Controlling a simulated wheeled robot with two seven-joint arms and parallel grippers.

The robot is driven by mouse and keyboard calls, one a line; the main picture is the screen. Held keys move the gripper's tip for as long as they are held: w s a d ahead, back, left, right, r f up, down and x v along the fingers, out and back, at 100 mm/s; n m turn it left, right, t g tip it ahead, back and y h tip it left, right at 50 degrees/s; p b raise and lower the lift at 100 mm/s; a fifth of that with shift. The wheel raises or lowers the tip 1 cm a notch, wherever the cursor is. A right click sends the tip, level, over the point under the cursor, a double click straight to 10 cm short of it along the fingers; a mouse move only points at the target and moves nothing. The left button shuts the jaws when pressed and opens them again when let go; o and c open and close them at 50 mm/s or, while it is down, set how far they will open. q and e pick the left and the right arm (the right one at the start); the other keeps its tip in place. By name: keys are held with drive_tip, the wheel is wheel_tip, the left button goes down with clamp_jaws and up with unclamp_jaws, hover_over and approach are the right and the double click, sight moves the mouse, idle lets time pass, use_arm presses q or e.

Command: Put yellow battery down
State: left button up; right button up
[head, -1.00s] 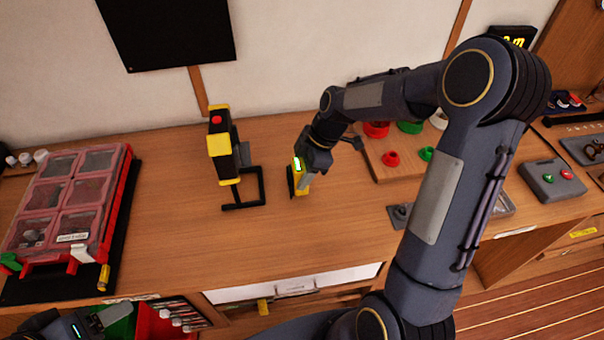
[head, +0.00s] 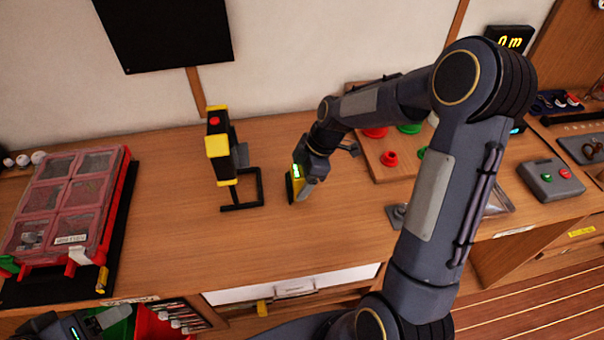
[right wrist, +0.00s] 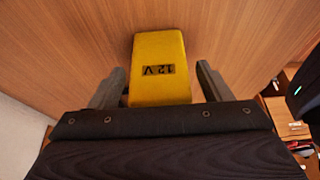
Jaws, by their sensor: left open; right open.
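The yellow battery (right wrist: 160,52), marked "12 V", shows in the right wrist view between my spread right fingers, with a gap visible on either side. In the head view the battery (head: 294,190) is at the worktop, partly hidden by my right gripper (head: 304,190). My right gripper is open around the battery; in the right wrist view its fingers (right wrist: 160,85) stand apart. My left gripper (head: 92,325) is open at the bottom left edge of the head view, partly cut off and away from the battery.
A yellow and black tool (head: 221,150) stands on a black frame left of the battery. A red compartment case (head: 68,200) lies at the far left. A wooden board (head: 385,168) with red and green rings is to the right. The worktop (head: 200,250) in front is clear.

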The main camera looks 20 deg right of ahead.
drive_tip(key=w+b+v, duration=0.1)
drive_tip(key=v, duration=1)
drive_tip(key=s+a+r+m+t, duration=0.2)
drive_tip(key=s+r+m, duration=0.3)
drive_tip(key=s+m, duration=0.5)
drive_tip(key=s+a+f+m+t, duration=0.1)
drive_tip(key=s+a+m, duration=0.1)
drive_tip(key=s, duration=0.4)
drive_tip(key=s+a+f+m+t, duration=0.1)
drive_tip(key=s+m, duration=0.4)
drive_tip(key=s, duration=0.1)
drive_tip(key=shift+s+a+f+h, duration=0.2)
drive_tip(key=shift+a+f+h, duration=0.1)
drive_tip(key=shift+a+f, duration=0.1)
